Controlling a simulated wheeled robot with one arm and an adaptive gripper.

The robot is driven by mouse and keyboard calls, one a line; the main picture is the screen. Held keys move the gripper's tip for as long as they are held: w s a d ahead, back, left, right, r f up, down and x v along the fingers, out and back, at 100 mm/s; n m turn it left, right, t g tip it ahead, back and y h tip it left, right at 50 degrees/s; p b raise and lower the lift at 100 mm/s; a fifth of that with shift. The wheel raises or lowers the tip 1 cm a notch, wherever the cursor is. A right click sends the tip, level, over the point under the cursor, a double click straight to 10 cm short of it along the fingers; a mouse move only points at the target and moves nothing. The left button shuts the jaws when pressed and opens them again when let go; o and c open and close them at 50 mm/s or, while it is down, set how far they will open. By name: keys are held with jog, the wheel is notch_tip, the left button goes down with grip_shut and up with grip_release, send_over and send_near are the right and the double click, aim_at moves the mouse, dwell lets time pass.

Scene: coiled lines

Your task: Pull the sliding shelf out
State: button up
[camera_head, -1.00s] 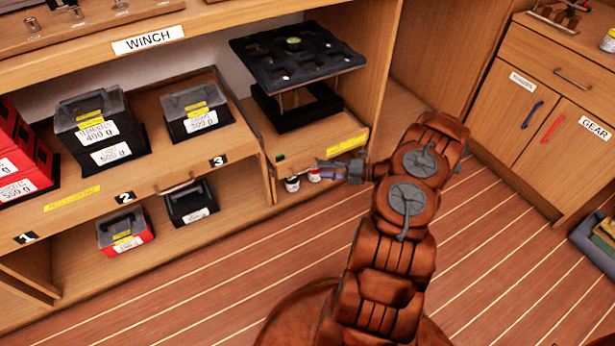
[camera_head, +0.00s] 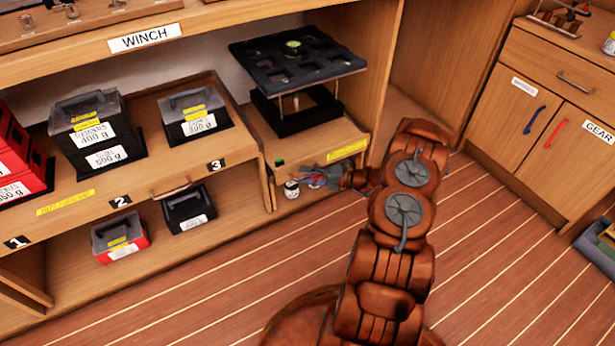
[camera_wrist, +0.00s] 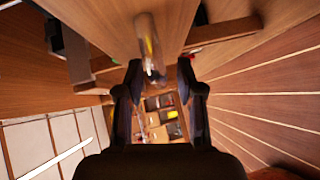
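A wooden shelf with number tags 1, 2 and 3 and a front handle (camera_head: 172,190) carries dark lidded boxes; its front edge (camera_head: 150,196) shows in the head view.
A black slotted rack (camera_head: 296,62) stands on the right section. A red-and-black box (camera_head: 120,238) and a black box (camera_head: 189,208) sit on the lower level. A cabinet (camera_head: 545,120) marked GEAR stands at right. The striped floor (camera_head: 200,300) in front is clear.

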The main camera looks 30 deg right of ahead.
grip_shut()
dwell(0.7)
